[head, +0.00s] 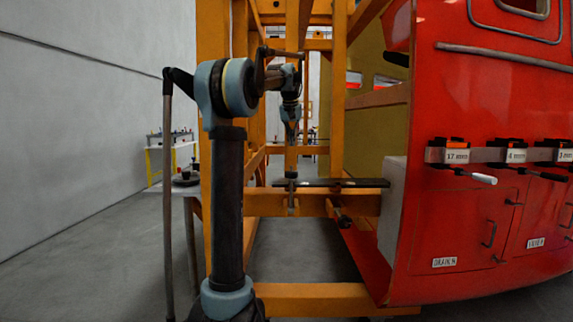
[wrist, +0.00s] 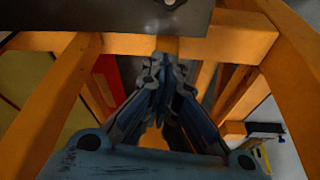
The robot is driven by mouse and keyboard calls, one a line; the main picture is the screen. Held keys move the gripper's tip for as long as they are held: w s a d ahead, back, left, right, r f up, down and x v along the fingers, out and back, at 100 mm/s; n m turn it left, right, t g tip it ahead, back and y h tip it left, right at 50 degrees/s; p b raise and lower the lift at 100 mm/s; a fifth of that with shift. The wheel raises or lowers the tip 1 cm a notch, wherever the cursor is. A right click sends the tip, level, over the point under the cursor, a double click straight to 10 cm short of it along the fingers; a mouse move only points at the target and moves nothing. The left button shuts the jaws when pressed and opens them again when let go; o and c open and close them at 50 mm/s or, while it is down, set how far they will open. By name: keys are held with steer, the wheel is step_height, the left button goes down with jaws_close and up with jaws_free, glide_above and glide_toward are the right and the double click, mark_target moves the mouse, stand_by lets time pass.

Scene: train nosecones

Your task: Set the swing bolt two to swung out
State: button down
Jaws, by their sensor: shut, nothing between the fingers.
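My gripper (head: 291,138) points down in front of the orange frame, with its fingers together and nothing between them. In the wrist view the closed fingers (wrist: 158,68) are in the middle, over the orange beam. Below my gripper in the head view, a dark bar (head: 365,183) lies along the orange cross beam. One bolt-like part (head: 291,196) stands upright at the bar's left part, below the fingertips and apart from them. A second bolt-like part (head: 340,214) tilts down and outward to its right. I cannot read which is swing bolt two.
Orange frame posts (head: 338,100) and a lower beam (head: 320,298) surround the work spot. The red nosecone (head: 480,210) with numbered clamps (head: 457,155) is at the right. A small table (head: 183,188) is at the left. Grey floor is open at the left.

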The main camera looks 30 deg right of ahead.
steer(key=shift+f, duration=0.1)
steer(key=x, duration=0.3)
steer(key=s+a+x, duration=0.1)
steer(key=x, duration=0.5)
steer(key=shift+s+a+f, duration=0.15)
steer(key=shift+s+f, duration=0.2)
steer(key=shift+s+a, duration=0.55)
steer(key=shift+a, duration=0.05)
